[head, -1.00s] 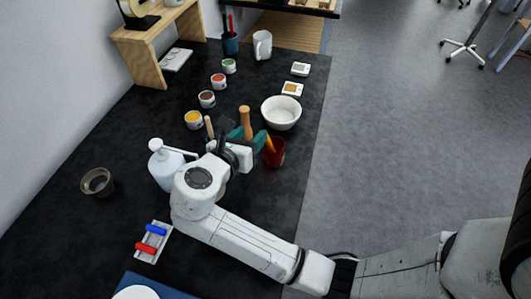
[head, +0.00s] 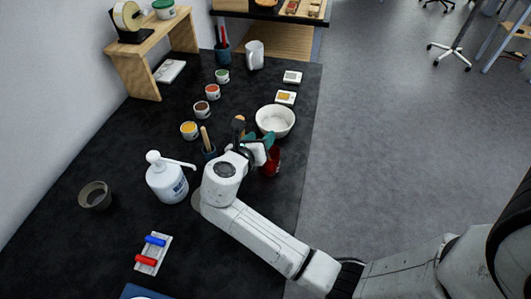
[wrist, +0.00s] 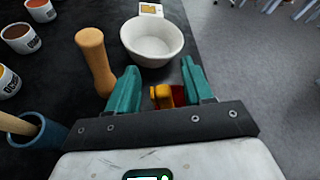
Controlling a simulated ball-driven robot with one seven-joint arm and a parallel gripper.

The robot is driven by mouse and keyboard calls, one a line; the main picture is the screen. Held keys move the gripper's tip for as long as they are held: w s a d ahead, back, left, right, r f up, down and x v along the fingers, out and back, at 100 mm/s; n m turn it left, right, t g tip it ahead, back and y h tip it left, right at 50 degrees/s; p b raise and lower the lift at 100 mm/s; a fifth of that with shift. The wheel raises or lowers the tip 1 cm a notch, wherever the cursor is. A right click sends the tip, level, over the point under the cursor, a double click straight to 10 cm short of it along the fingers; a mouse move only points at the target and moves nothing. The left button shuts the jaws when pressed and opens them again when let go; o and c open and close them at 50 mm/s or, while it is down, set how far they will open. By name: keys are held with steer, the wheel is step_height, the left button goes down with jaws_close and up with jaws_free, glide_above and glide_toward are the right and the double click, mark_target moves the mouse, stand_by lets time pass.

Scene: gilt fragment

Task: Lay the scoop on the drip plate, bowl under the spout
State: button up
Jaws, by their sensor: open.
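My gripper (head: 262,140) is open, its two teal fingers (wrist: 161,90) to either side of an orange handle (wrist: 162,96). The handle stands in a red cup (head: 271,162); its lower end is hidden, so I cannot tell if it is the scoop. I cannot see contact between fingers and handle. A white pump bottle (head: 167,180) with a spout (head: 181,164) pointing right stands left of my arm. A white tray (head: 165,243) with a blue and a red bar lies in front of the bottle. I cannot make out a drip plate for certain.
A white bowl (head: 275,121) is just beyond my gripper. A thick wooden handle (wrist: 94,58) stands close left of the fingers. A blue cup (wrist: 38,137) holds a wooden stick. Small paint pots (head: 190,130) line the left; a grey bowl (head: 95,196) is farther left. The front-left table is mostly clear.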

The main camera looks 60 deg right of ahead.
steer(key=shift+w+d+f, duration=0.15)
steer(key=shift+d+f, duration=0.15)
steer(key=shift+d, duration=0.3)
steer(key=shift+c, duration=0.4)
jaws_close()
